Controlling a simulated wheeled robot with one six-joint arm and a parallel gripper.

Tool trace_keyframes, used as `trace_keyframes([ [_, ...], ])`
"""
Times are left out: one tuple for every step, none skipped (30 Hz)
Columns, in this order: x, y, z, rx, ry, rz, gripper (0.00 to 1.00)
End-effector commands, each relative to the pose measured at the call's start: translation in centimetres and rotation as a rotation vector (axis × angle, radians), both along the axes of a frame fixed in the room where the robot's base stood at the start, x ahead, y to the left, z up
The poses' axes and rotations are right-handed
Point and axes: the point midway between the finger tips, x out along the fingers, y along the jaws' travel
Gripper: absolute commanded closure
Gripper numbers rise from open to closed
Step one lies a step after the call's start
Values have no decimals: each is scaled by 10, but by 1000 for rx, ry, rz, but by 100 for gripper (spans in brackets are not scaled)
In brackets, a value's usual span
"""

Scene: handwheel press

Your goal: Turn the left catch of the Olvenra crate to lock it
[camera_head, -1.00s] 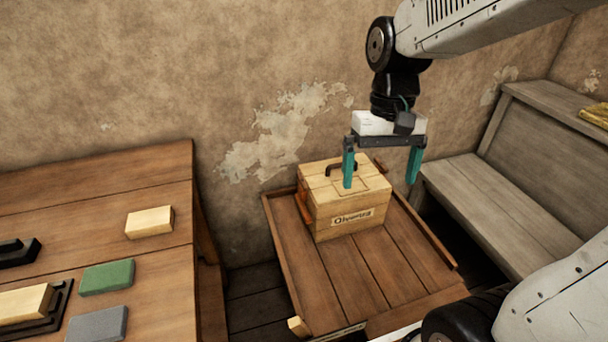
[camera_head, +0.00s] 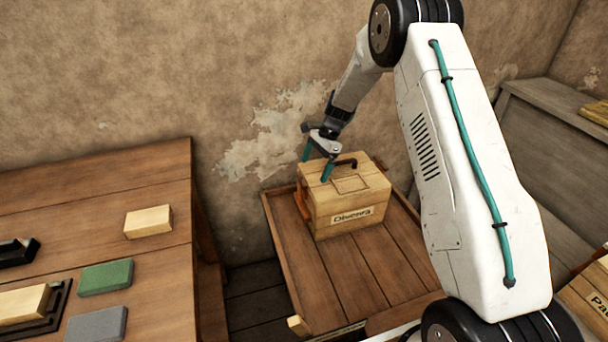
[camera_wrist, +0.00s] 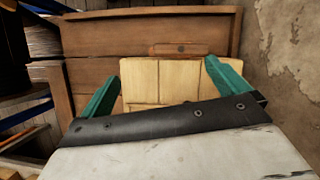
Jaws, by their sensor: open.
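In the wrist view the catch (camera_wrist: 181,48) appears as a bar with a central pin, lying along the crate's edge. My gripper (camera_head: 315,170) is open and empty, above the crate's left part, tilted. In the wrist view my gripper (camera_wrist: 165,70) spans the pale crate (camera_wrist: 150,80), with the catch beyond the fingertips.
A brown table (camera_head: 60,210) at left holds a pale block (camera_head: 148,221), a green block (camera_head: 106,276) and a grey block (camera_head: 97,324). A grey bench (camera_head: 550,140) stands at right. Another lettered crate (camera_head: 588,293) is partly visible at lower right. The wall is close behind the crate.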

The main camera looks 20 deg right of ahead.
Motion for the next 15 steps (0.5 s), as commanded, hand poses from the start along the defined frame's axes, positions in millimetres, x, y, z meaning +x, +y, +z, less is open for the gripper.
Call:
trace_keyframes([
  [18,-1,12,-3,-26,-67,0],
  [24,-1,15,-2,-30,-103,0],
  [27,-1,17,-2,-26,-142,0],
  [28,-1,16,-3,-19,-164,0],
  [28,-1,16,-4,-15,-182,0],
  [28,-1,15,-5,-9,-199,0],
  [28,-1,13,-7,-7,-206,0],
  [28,0,12,-6,-4,-212,0],
  [27,2,8,-7,-2,-215,0],
  [27,3,5,-7,-2,-215,0],
  [27,5,1,-7,-1,-214,0],
  [27,7,-4,-6,0,-213,0],
  [27,9,-9,-6,0,-213,0],
  [27,11,-14,-6,0,-213,0],
  [27,14,-20,-6,0,-212,0],
])
